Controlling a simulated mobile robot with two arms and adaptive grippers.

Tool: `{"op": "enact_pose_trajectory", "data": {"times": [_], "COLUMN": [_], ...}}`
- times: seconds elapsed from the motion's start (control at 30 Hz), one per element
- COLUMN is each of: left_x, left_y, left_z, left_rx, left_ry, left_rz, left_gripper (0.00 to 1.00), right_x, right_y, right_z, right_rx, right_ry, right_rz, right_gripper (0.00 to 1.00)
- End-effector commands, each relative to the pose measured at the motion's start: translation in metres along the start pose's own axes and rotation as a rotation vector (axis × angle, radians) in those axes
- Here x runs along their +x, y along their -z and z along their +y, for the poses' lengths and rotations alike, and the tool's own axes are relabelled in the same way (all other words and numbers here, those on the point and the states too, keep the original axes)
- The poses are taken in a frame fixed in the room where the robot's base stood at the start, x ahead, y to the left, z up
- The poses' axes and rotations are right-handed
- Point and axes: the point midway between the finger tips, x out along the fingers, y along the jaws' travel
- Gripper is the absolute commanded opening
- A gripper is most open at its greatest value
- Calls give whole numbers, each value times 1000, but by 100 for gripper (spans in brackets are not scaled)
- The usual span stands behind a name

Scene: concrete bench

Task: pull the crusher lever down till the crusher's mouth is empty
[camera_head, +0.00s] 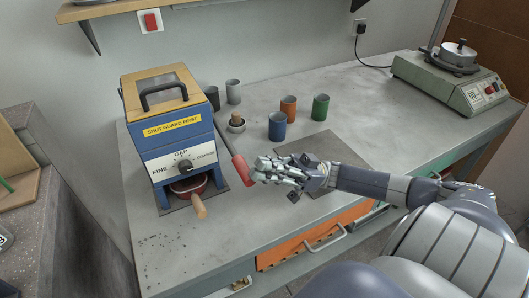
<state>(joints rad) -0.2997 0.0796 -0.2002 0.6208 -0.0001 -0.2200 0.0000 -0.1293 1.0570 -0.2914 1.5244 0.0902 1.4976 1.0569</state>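The lever runs along the crusher's right side, slanting down toward the front, and ends in a red grip (241,168). My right gripper (256,172) is at the red grip, its fingers at the grip's right side; I cannot tell whether they close around it. A red pan with a wooden handle (199,205) sits in the crusher's lower opening. My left gripper is out of view.
Green (320,107), orange (288,108), blue (277,126), and grey cups (233,91) stand behind my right gripper. A small mortar (236,124) stands near the lever. A hotplate (449,80) is at the back right.

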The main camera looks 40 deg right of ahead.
Motion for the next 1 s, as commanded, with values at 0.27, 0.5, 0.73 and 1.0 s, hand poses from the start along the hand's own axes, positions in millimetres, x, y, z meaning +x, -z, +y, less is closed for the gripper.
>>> {"op": "enact_pose_trajectory", "data": {"times": [0.27,0.5,0.73,1.0], "left_x": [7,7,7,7], "left_y": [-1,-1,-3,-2], "left_z": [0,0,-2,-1], "left_rx": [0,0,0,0], "left_ry": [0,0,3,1], "left_rz": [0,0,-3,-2], "left_gripper": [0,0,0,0], "right_x": [-5,-5,-3,20], "right_y": [-11,-11,-6,33], "right_z": [0,-1,-1,-2], "right_rx": [5,6,6,7], "right_ry": [-1,-1,1,2], "right_rz": [-4,-4,-5,-7], "right_gripper": [0,0,0,0]}}
